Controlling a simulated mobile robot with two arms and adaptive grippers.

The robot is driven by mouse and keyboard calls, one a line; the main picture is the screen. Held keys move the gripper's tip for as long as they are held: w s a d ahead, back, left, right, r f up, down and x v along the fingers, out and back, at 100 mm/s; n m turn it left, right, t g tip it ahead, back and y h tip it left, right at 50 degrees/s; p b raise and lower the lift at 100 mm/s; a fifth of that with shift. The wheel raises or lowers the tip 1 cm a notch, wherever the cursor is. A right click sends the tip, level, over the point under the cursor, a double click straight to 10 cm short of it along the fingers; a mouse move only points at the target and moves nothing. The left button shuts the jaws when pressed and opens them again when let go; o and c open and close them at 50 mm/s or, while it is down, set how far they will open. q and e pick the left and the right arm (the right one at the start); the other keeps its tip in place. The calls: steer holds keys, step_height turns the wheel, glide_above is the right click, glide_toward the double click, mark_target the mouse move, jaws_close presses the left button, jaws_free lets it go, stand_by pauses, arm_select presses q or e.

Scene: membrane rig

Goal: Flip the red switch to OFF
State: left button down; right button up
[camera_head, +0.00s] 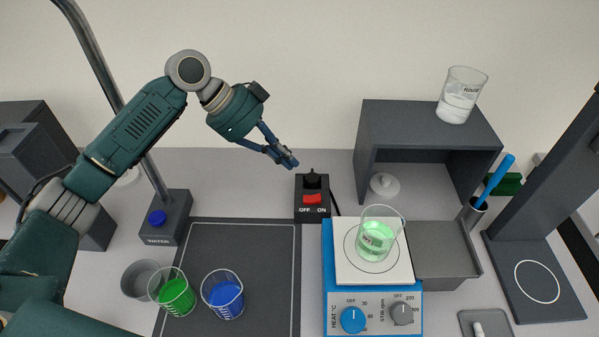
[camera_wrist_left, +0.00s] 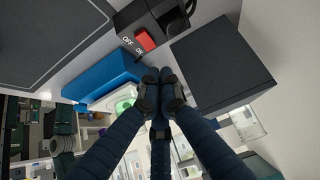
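The red switch (camera_head: 312,199) sits on a small black box (camera_head: 312,181) behind the hotplate, with OFF printed on the left and ON on the right. I cannot tell which side of the rocker is pressed. My left gripper (camera_head: 289,162) hangs above and just left of the box, apart from it, with its fingertips together and nothing between them. In the left wrist view the red switch (camera_wrist_left: 145,41) shows beyond the left gripper's fingertips (camera_wrist_left: 160,76). My right gripper is not in view.
A blue-and-white hotplate (camera_head: 342,255) with a beaker of green liquid (camera_head: 376,240) stands in front of the box. A dark shelf (camera_head: 376,135) bearing a beaker (camera_head: 459,98) is to the right. Beakers of green (camera_head: 176,297) and blue liquid (camera_head: 225,300) stand front left.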

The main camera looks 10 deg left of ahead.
arm_select(q)
steer(key=v, duration=0.3)
steer(key=shift+a, duration=0.25)
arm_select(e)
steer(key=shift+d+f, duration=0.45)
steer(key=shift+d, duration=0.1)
arm_select(q)
steer(key=shift+r, duration=0.1)
step_height(320, 180, up, 13)
steer(key=p, duration=1.2)
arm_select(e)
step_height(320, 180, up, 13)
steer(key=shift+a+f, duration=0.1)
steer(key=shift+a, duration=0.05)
